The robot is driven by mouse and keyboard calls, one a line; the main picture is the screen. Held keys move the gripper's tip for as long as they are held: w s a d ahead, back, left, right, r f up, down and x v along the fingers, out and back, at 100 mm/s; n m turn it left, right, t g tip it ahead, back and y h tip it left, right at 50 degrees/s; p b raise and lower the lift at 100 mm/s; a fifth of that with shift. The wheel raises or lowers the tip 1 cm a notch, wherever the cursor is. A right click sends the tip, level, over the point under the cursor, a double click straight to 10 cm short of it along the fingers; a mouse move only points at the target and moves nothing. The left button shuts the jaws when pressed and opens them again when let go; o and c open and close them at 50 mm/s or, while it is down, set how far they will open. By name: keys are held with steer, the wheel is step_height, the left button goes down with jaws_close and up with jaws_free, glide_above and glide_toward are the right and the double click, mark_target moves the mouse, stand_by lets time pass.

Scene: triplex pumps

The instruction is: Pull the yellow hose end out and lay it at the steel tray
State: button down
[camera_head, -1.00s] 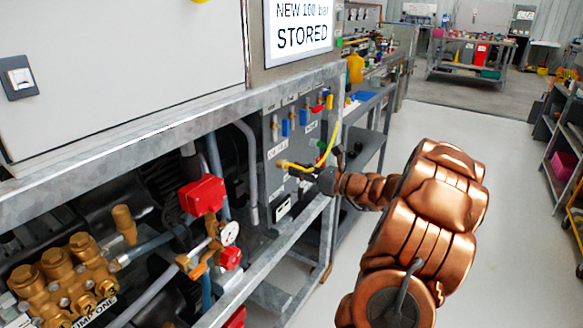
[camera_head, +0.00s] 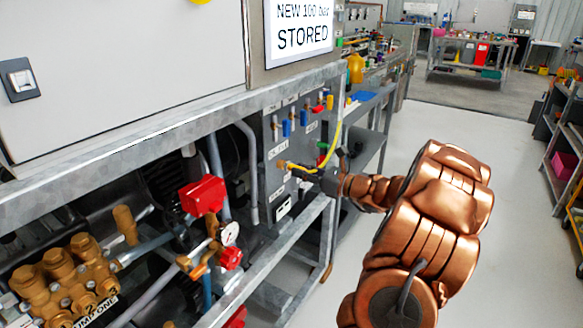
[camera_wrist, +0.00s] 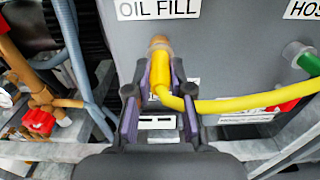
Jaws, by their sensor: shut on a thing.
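The yellow hose (camera_head: 335,143) hangs in a curve along the grey panel, its end near a brass fitting (camera_head: 281,165). In the wrist view the brass fitting (camera_wrist: 159,43) sits below the OIL FILL label, right behind the yellow hose end (camera_wrist: 162,72). I cannot tell whether the end still touches the fitting. My gripper (camera_wrist: 158,100) is shut on the hose end, one finger on each side. The hose bends below the end and runs right. In the head view my gripper (camera_head: 318,178) is close to the panel. I cannot make out a steel tray.
The grey panel (camera_head: 268,190) carries blue, red and yellow fittings. A galvanized frame (camera_head: 300,250) runs in front of the machinery.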

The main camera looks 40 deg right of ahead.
steer(key=p+v, duration=0.2)
steer(key=v, duration=0.4)
steer(key=shift+s, duration=0.35)
stand_by(2.2)
